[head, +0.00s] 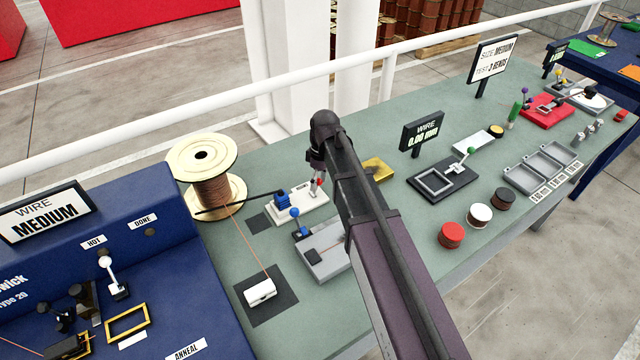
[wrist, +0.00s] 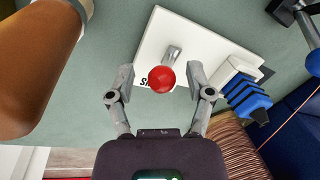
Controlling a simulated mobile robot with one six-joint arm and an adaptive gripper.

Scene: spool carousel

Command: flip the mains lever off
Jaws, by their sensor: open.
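A short lever with a red ball knob (wrist: 161,79) stands on a white base plate (wrist: 150,45). In the head view the red knob (head: 317,182) shows just below my gripper (head: 317,168). In the wrist view my gripper (wrist: 160,84) is open, with one finger on each side of the red knob. I cannot tell whether the fingers touch it. A label on the plate is partly hidden by the knob, and no readable label says mains. A white-knobbed lever (head: 113,275) stands on the blue machine at the left.
A blue clamp block (head: 283,200) sits on the same plate. A copper wire spool (head: 213,185) stands left of it. A grey tray (head: 325,262) with a blue-knobbed lever lies in front. A brown cylinder (wrist: 35,65) is close at the wrist view's left.

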